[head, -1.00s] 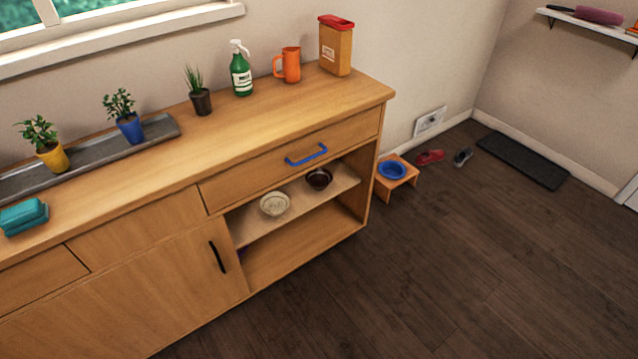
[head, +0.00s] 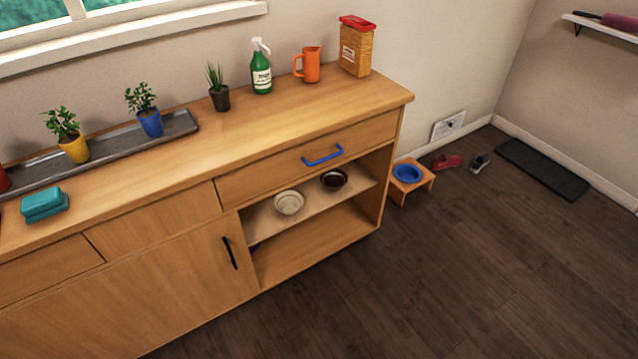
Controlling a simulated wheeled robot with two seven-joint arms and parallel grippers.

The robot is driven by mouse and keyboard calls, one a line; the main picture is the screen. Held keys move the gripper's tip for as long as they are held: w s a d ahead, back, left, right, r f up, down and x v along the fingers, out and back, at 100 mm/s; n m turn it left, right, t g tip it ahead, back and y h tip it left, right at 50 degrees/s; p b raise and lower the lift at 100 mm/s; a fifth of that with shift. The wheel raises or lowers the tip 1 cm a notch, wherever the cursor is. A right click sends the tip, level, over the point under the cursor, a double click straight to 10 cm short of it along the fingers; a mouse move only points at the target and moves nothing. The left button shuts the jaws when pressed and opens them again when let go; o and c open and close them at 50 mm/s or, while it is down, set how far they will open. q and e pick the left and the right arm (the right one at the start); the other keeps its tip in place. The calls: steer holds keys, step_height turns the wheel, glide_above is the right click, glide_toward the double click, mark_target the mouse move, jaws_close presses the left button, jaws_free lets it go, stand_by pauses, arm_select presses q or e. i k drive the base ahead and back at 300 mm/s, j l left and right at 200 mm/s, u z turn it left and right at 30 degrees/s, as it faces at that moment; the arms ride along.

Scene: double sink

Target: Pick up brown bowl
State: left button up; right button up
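The dark brown bowl (head: 334,180) sits on the upper shelf of the open compartment in the wooden cabinet, below the drawer with the blue handle. A cream bowl (head: 289,202) sits to its left on the same shelf, a little apart from it. Neither of my grippers shows in the head view, so I cannot see whether they are open or shut.
The drawer (head: 310,157) above the shelf is shut, and its blue handle (head: 323,155) juts out. A cabinet door (head: 180,305) with a black handle is shut on the left. A small stand with a blue bowl (head: 407,173) is right of the cabinet. The dark floor in front is clear.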

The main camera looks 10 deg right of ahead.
mark_target(333, 179)
steer(key=i+l+u, duration=0.1)
steer(key=l+u, duration=0.15)
steer(key=i+l+u, duration=0.1)
steer(key=l+u, duration=0.35)
steer(key=l, duration=0.25)
steer(key=i, duration=0.05)
